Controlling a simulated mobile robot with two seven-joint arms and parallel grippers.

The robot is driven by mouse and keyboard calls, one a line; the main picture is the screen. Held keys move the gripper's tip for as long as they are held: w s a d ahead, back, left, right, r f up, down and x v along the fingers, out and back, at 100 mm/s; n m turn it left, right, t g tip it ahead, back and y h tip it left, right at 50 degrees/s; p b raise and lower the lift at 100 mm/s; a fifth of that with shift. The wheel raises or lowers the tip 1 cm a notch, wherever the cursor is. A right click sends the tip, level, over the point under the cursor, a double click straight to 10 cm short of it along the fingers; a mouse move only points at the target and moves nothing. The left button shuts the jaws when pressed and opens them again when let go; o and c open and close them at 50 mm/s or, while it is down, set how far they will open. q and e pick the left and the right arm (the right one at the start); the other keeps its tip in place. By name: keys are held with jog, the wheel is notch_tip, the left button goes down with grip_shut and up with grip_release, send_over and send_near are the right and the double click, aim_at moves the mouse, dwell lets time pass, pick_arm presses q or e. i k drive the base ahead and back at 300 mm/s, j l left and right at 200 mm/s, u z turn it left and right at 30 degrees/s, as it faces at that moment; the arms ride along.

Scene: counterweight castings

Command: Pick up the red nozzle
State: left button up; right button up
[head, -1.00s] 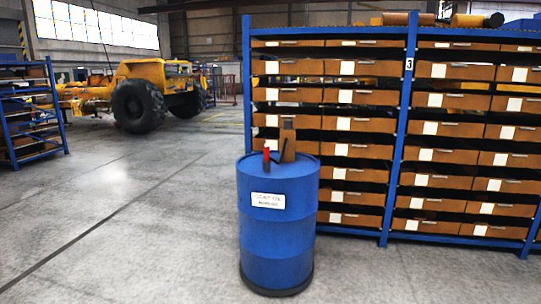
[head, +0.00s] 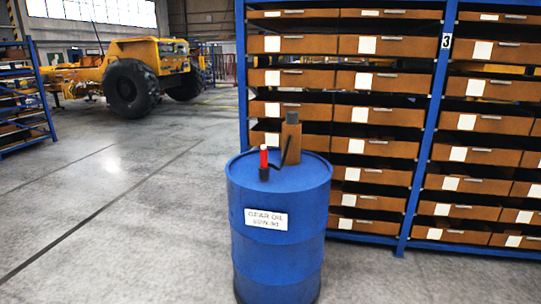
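The red nozzle (head: 264,156) stands upright on top of a blue drum (head: 279,250), near the left part of its lid, with a dark piece at its base. A brown block-like object with a dark top (head: 291,140) stands just behind and to the right of it. A thin dark bar or hose runs between the two. Neither of my grippers shows in the head view.
A blue shelf rack (head: 424,125) full of brown boxes with white labels stands close behind the drum. Another blue rack (head: 40,100) is at the far left. A yellow vehicle (head: 130,70) stands in the back. The grey floor (head: 120,220) left of the drum is clear.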

aim_at(263, 167)
jog(key=i, duration=0.65)
jog(key=i+j+z, duration=0.1)
jog(key=i, duration=0.55)
